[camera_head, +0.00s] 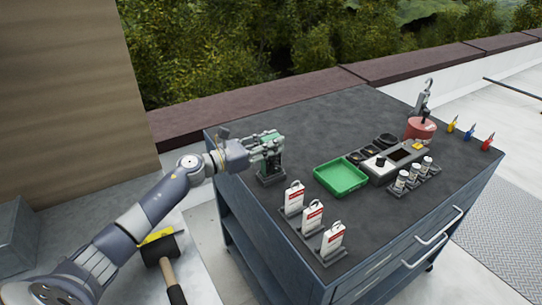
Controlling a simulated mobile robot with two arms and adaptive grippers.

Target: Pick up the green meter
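The green meter (269,138) is upright at the left end of the cart top, above a dark holder (271,180). My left gripper (272,149) comes in from the left and is right at the meter, with its fingers overlapping it. The gripper hides much of the meter. I cannot tell whether the fingers are closed on it or only around it. My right gripper is not in view.
The dark cart top (300,115) carries a green tray (341,177), several white tags (313,215) along the front, a grey device (392,161), small jars (414,173), a red round object (421,128) and coloured markers (470,131). The back left is clear.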

